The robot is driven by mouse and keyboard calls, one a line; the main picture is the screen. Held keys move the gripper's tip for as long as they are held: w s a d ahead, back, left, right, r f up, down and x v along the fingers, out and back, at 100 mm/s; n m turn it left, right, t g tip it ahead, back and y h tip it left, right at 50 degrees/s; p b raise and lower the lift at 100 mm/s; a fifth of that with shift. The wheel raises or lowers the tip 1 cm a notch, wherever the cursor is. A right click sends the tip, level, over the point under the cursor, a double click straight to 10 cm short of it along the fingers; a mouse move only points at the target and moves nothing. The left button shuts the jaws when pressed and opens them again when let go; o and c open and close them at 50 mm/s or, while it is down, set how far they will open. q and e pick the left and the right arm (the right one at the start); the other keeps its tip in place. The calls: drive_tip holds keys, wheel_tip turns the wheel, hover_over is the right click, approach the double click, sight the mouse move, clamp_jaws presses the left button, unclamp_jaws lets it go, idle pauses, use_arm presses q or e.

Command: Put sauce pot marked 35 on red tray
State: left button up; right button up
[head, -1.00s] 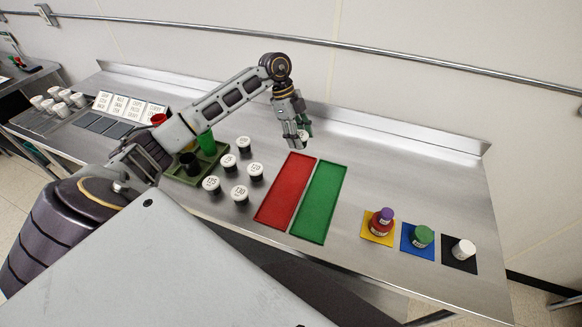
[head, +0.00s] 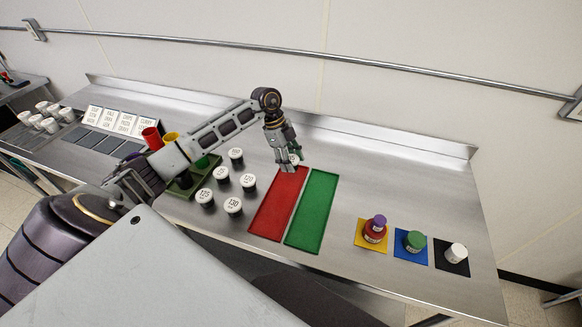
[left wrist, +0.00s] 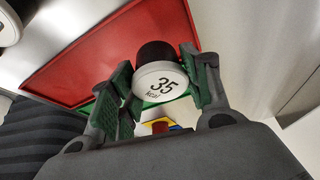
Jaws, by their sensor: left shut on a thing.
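The sauce pot marked 35 (left wrist: 160,84) has a white lid reading "35 kcal" and a dark body. In the left wrist view it sits between the green-padded fingers of my left gripper (left wrist: 158,88), which is shut on it. In the head view my left gripper (head: 287,160) is at the far end of the red tray (head: 278,205), and the pot is mostly hidden by the fingers. The red tray is empty and also shows behind the pot in the left wrist view (left wrist: 95,55). Whether the pot touches the tray or counter is unclear. My right gripper is out of view.
A green tray (head: 312,210) lies right beside the red one. Several other white-lidded pots, such as the one marked 130 (head: 233,206), stand left of the red tray. Coloured mats with small containers, including a blue mat (head: 414,252), lie at the right.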

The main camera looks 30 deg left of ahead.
use_arm(q)
wheel_tip(320, 180, down, 3)
drive_tip(key=shift+r, duration=0.2)
drive_tip(key=shift+f, duration=0.45)
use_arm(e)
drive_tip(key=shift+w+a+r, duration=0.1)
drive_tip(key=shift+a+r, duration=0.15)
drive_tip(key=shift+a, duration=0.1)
use_arm(q)
drive_tip(key=shift+f, duration=0.1)
drive_tip(key=o, duration=1)
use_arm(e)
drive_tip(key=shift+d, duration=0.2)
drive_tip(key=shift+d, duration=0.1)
